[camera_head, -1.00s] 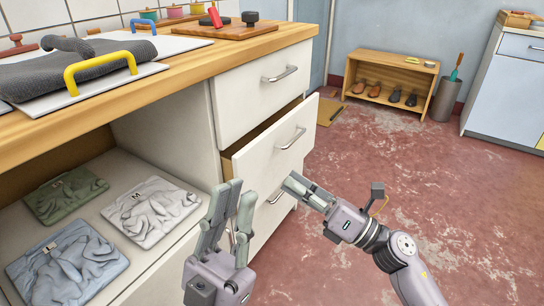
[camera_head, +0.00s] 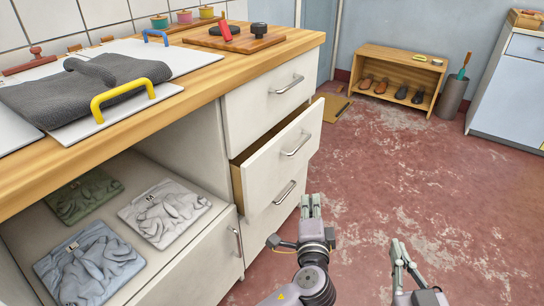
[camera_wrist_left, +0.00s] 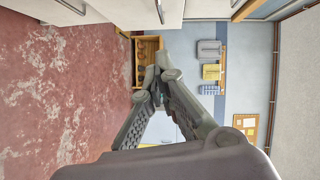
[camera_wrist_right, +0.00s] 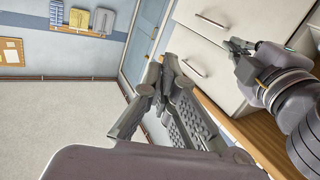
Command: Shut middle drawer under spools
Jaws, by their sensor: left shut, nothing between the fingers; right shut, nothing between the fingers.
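The middle drawer (camera_head: 278,163) is white with a metal bar handle (camera_head: 296,145). It stands partly pulled out of the cabinet, and its wooden side shows. The spools (camera_head: 185,17) stand in a row at the back of the countertop above. My left gripper (camera_head: 311,197) is shut and empty, in front of the cabinet and lower in the picture than the drawer's front, apart from it. It also shows in the right wrist view (camera_wrist_right: 234,44). My right gripper (camera_head: 398,246) is shut and empty, further right over the open floor.
The top drawer (camera_head: 262,105) and bottom drawer (camera_head: 276,210) look shut. An open shelf with folded garments (camera_head: 164,212) lies left of the drawers. Red floor (camera_head: 440,200) is clear to the right. A shoe rack (camera_head: 398,68) stands at the back.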

